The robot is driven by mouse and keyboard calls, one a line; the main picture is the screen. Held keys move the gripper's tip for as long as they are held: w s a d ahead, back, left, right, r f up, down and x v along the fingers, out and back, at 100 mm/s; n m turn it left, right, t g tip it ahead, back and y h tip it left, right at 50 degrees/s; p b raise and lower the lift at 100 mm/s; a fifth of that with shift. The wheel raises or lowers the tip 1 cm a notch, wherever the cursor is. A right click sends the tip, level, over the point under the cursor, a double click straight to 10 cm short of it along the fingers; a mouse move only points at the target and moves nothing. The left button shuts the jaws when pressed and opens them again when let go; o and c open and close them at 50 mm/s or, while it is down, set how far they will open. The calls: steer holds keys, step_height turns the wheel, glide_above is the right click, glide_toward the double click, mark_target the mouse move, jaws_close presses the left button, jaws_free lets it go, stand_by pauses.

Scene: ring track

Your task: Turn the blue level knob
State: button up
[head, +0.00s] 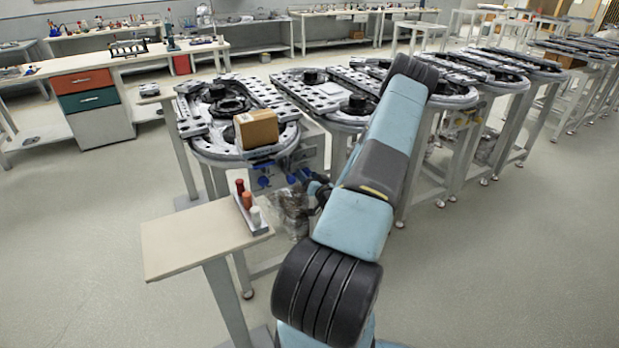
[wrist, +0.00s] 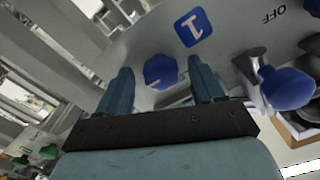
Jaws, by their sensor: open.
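The blue knob (wrist: 160,71) is a faceted dial with a white mark near its lower edge, on a grey panel (wrist: 225,50). In the wrist view my gripper (wrist: 161,67) is open, with one finger on each side of the knob. No contact shows, and I cannot tell whether the fingertips reach past its face. In the head view the panel front (head: 308,155) is under the near end of a ring track. My arm ends beside it, with the gripper small and partly hidden.
A blue ball-ended lever (wrist: 287,88) sticks out right of the knob, close to the right finger. A blue label (wrist: 193,27) marked 1 is above the knob. A cardboard box (head: 256,128) rests on the track. A small table (head: 190,235) stands left of my arm.

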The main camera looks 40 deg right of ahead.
steer(key=shift+s, duration=0.1)
steer(key=v, duration=1.3)
steer(key=shift+s, duration=0.3)
steer(key=shift+f, duration=0.1)
